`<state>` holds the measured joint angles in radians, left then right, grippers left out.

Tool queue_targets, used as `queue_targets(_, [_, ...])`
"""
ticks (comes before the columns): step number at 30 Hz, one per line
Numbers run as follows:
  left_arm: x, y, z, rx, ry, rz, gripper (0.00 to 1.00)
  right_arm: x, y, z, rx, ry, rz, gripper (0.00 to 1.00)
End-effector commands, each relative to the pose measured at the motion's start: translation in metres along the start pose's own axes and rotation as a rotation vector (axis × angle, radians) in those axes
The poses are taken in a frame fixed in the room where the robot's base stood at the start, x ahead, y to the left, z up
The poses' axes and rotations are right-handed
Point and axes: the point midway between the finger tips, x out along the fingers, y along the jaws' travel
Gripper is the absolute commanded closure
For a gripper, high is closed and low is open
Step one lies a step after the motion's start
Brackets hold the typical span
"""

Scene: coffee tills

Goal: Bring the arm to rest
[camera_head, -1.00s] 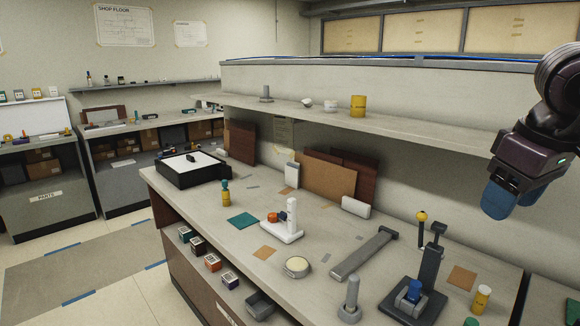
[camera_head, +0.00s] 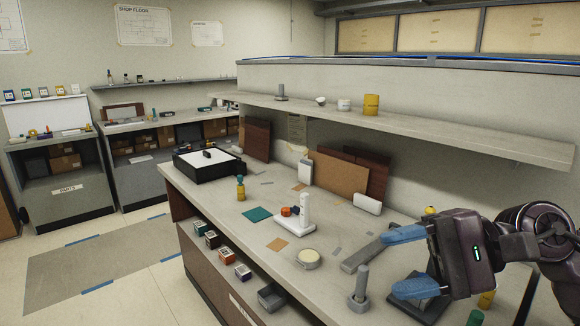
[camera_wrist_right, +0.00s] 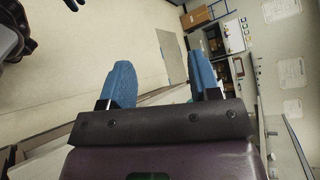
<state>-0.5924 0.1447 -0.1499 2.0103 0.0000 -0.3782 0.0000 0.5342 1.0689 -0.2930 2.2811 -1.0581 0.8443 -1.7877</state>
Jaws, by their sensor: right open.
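My right gripper (camera_head: 402,262) is in the lower right of the head view, in front of the workbench's right end. Its two blue fingers point left and stand well apart, with nothing between them. In the right wrist view the same open gripper (camera_wrist_right: 162,84) shows its two blue fingers with floor and shelving beyond. The right arm is dark purple and comes in from the right edge. It hides part of the dark press-like stand (camera_head: 419,306) on the bench.
A shelf (camera_head: 450,128) runs above. Open floor (camera_head: 100,258) lies at the left.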

Motion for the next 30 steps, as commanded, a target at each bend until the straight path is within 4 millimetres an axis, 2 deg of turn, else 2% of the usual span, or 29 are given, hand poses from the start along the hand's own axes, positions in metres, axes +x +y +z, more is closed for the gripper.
queue_targets(3, [0.0,0.0,0.0,0.0,0.0,0.0,0.57,0.007,-0.007,0.002,0.284,-0.087,-0.245,0.43])
queue_targets(6, [0.0,0.0,0.0,0.0,-0.001,0.0,0.57,0.004,-0.013,-0.002,0.53,-0.162,-0.443,0.43])
queue_targets(10, [0.0,0.0,0.0,0.0,-0.001,0.0,0.57,-0.009,-0.015,-0.016,0.86,-0.268,-0.699,0.43])
queue_targets(14, [0.0,0.0,0.0,0.0,-0.001,0.0,0.57,-0.028,-0.004,-0.037,1.192,-0.384,-0.954,0.43])
queue_targets(17, [0.0,0.0,0.0,0.0,-0.001,0.0,0.57,-0.045,0.014,-0.058,1.441,-0.479,-1.157,0.43])
queue_targets(20, [0.0,0.0,0.0,0.0,-0.001,0.0,0.57,-0.061,0.041,-0.077,1.681,-0.582,-1.368,0.43])
queue_targets(23, [0.0,0.0,0.0,-0.001,-0.001,0.0,0.57,-0.075,0.077,-0.095,1.906,-0.694,-1.59,0.43])
queue_targets(28, [0.0,0.0,0.0,-0.001,0.0,0.0,0.57,-0.091,0.156,-0.112,2.232,-0.902,-2.006,0.43])
queue_targets(29, [0.0,0.0,0.0,-0.001,0.0,0.0,0.57,-0.093,0.172,-0.113,-2.154,0.888,1.973,0.43])
queue_targets(30, [0.0,0.0,0.0,-0.001,0.0,0.0,0.57,-0.094,0.193,-0.113,-2.035,0.864,1.916,0.43])
